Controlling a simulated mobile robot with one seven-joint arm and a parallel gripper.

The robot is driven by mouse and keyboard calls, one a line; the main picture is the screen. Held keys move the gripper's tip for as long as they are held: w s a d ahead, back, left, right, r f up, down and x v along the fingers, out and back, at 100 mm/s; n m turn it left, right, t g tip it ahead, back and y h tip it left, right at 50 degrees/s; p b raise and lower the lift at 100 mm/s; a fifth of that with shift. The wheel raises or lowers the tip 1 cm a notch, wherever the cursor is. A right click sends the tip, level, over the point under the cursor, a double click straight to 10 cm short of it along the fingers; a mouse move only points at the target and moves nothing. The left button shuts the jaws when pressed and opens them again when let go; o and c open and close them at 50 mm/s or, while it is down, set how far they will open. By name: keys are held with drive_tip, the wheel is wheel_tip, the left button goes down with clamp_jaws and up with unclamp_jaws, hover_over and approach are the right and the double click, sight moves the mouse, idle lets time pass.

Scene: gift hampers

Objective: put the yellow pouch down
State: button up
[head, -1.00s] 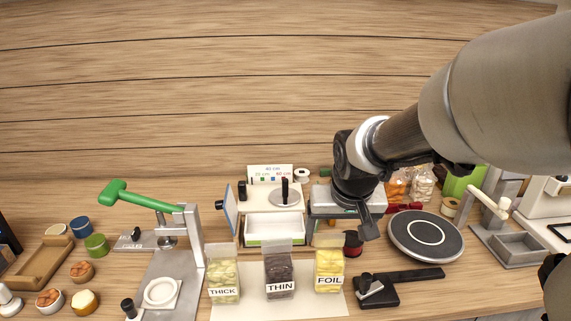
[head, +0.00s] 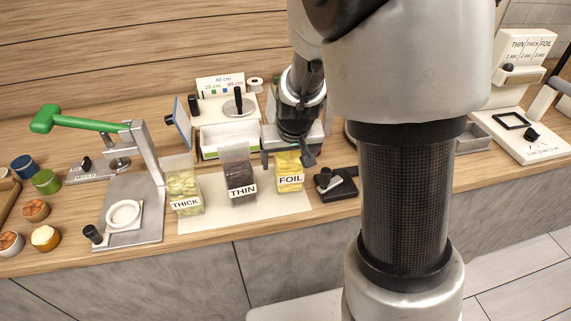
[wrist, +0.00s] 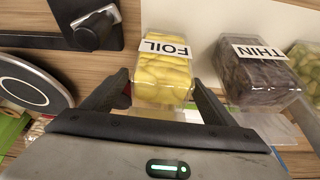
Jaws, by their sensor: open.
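The yellow pouch, labelled FOIL (head: 289,170), stands upright at the right end of the white mat (head: 216,218). My gripper (head: 287,160) is over it from behind, with its fingers apart. In the wrist view, the fingers (wrist: 160,80) are spread on the left and right of the yellow pouch (wrist: 163,68), with the pouch between them. I cannot tell whether either finger touches it. The pouch's upper part is partly hidden by my gripper in the head view.
The dark THIN pouch (head: 240,173) stands close on the left, with the THICK pouch (head: 182,187) beyond it. A black tool (head: 338,185) lies just right of the mat. A white open-topped box (head: 228,139) is behind the pouches. A green-handled press (head: 133,180) stands farther left.

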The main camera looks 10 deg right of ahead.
drive_tip(key=shift+f, duration=0.1)
drive_tip(key=c, duration=1.4)
